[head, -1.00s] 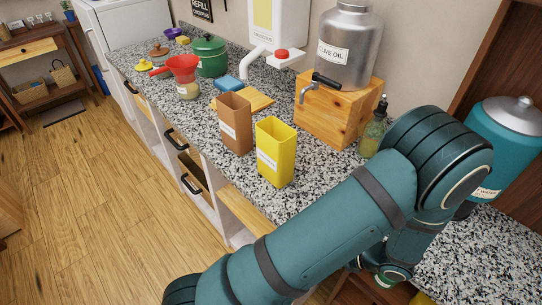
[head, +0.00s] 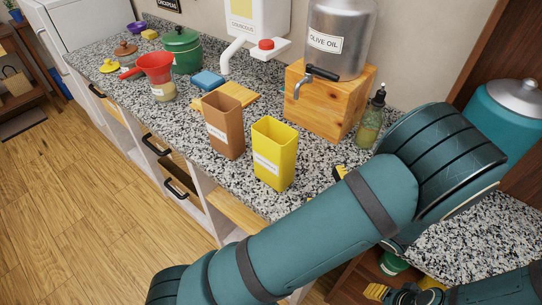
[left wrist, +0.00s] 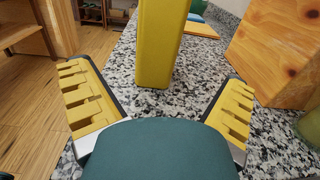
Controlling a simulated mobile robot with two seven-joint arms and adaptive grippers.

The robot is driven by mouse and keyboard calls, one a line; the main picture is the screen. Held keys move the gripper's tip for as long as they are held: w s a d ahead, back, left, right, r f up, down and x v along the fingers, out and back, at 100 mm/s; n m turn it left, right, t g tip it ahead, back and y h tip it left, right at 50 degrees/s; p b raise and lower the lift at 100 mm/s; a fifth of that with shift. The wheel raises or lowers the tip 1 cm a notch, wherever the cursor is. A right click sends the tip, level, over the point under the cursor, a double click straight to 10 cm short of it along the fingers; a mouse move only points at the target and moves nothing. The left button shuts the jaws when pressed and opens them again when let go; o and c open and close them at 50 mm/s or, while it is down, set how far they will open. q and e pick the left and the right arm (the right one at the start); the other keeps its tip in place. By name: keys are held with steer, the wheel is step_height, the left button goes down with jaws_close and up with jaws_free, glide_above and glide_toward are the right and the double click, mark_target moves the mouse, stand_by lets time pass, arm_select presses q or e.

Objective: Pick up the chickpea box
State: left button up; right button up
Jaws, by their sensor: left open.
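A tall yellow open-topped box (head: 274,154) stands upright on the speckled counter, with a white label too small to read. A brown box (head: 225,127) of like shape stands just left of it; I cannot read which holds chickpeas. My left gripper (head: 340,173) is mostly hidden behind my arm, just right of the yellow box. In the left wrist view, my left gripper (left wrist: 155,80) is open and empty, with the yellow box (left wrist: 160,45) ahead between its fingers, apart from them. My right gripper (head: 378,291) shows low at the right; its opening is unclear.
A wooden block (head: 328,101) bearing a steel olive oil dispenser (head: 338,40) stands behind the boxes. A green bottle (head: 370,122) is to its right. A blue sponge (head: 207,80), red funnel (head: 155,66) and green pot (head: 182,50) are farther left.

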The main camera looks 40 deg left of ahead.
mark_target(290, 166)
arm_select(q)
steer(key=a, duration=0.8)
steer(key=w+a+b, duration=0.1)
steer(key=a, duration=0.3)
steer(key=shift+w+f, duration=0.1)
steer(key=c, duration=1.2)
steer(key=shift+c, duration=0.2)
